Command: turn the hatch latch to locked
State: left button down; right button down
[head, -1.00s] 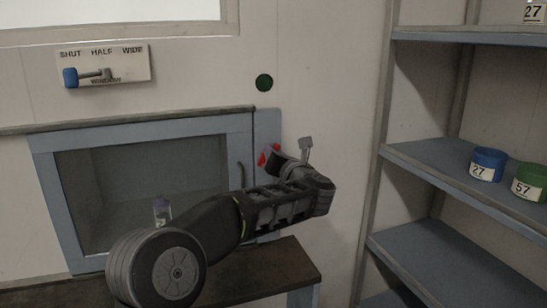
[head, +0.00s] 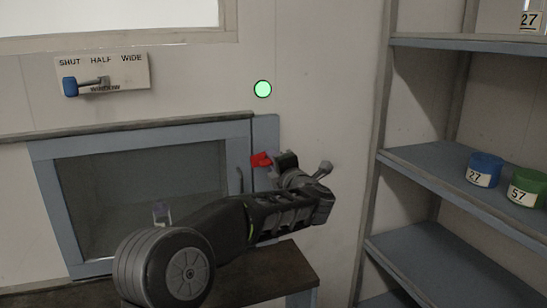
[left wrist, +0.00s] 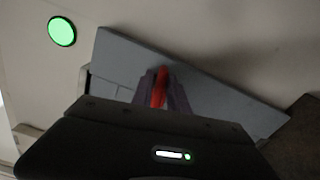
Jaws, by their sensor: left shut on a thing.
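The red hatch latch (head: 261,160) sits on the blue-grey frame strip to the right of the hatch (head: 140,195). It now points left, lying roughly level in the head view. My left gripper (head: 276,163) is at the latch and shut on it. In the left wrist view the red latch (left wrist: 159,88) shows between the two fingers of my left gripper (left wrist: 162,82). The hatch door is closed against its frame. A round lamp (head: 262,89) above the latch glows bright green; it also shows in the left wrist view (left wrist: 62,32). My right gripper is out of view.
A window lever with a blue knob (head: 70,87) is on a plate marked SHUT, HALF, WIDE, at SHUT. Shelves (head: 430,160) at the right hold a blue tub (head: 485,170) and a green tub (head: 526,187). A dark ledge (head: 265,275) lies below the hatch.

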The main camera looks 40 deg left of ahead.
pick_arm(q)
jog(key=shift+m+p, duration=0.4)
jog(key=shift+m, duration=0.7)
jog(key=c, duration=1.5)
grip_release()
jog(key=shift+f, duration=0.1)
jog(key=shift+d, duration=0.1)
jog(key=b+v, duration=0.2)
jog(key=v, duration=0.5)
jog(key=shift+s+d, duration=0.2)
jog(key=shift+d, duration=0.1)
